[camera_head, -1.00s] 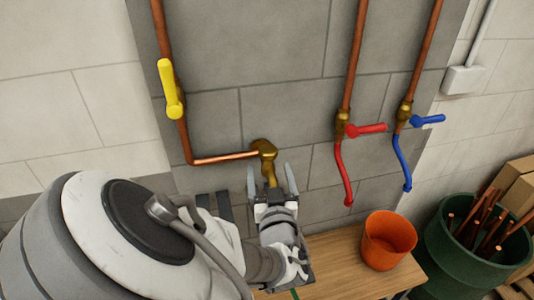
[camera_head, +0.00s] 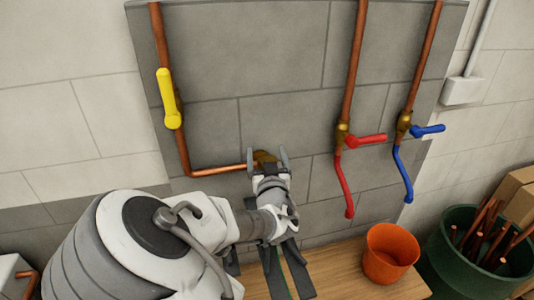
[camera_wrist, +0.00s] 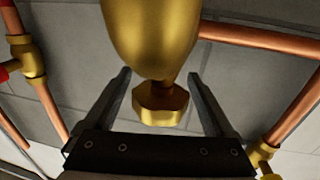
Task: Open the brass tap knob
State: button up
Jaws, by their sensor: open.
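The brass tap (camera_head: 263,157) sits at the end of a short horizontal copper pipe on the grey wall. In the head view my gripper (camera_head: 267,157) covers most of it. In the wrist view the tap's rounded brass body (camera_wrist: 152,35) fills the top middle. Its faceted brass knob (camera_wrist: 160,103) shows below that body. My gripper also shows in the wrist view (camera_wrist: 159,76), with its two fingers open, one on each side of the knob. A gap shows between each finger and the knob. The knob is hidden in the head view.
A yellow lever (camera_head: 168,98) is on the left pipe. A red lever (camera_head: 367,141) and a blue lever (camera_head: 428,130) are on the right pipes. An orange bucket (camera_head: 389,253) stands on the wooden bench (camera_head: 335,272). A green bin (camera_head: 462,263) holds copper pipes.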

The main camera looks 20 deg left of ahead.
jog(key=c, duration=1.4)
jog(key=shift+o, duration=0.2)
